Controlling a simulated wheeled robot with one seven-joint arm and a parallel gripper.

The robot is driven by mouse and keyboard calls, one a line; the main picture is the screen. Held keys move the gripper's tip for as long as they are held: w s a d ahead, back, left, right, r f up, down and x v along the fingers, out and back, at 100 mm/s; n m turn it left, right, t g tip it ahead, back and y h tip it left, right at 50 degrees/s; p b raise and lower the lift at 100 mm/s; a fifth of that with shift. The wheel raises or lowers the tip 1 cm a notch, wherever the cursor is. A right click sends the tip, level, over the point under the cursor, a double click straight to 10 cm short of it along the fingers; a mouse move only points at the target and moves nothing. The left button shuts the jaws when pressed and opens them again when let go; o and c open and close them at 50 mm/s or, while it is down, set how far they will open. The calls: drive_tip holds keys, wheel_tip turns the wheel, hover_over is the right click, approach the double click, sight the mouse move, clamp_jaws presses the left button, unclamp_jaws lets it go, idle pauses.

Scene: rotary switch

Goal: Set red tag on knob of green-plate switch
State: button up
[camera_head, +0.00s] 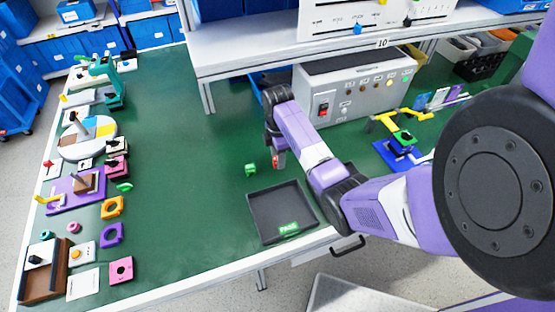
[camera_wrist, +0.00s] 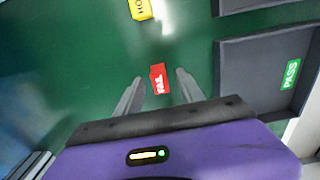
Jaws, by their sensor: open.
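The red tag (camera_wrist: 158,79), marked FAIL, lies between the two separated fingers of my gripper (camera_wrist: 160,74) in the wrist view, with gaps on both sides. I cannot tell how far below the fingertips it is. In the head view my gripper (camera_head: 274,150) points down over the green table, left of the grey control box, with a bit of red at its lower end. A small green piece (camera_head: 125,187) lies among the parts at the left, with no clear knob.
A dark tray (camera_head: 262,213) near the front edge holds a green PASS tag (camera_wrist: 290,74). A yellow tag (camera_wrist: 140,9) lies near the red one. A green block (camera_head: 250,168) sits left of my gripper. The grey control box (camera_head: 355,85) stands behind. The table's middle left is clear.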

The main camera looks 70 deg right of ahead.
drive_tip(key=shift+f, duration=0.5)
clamp_jaws()
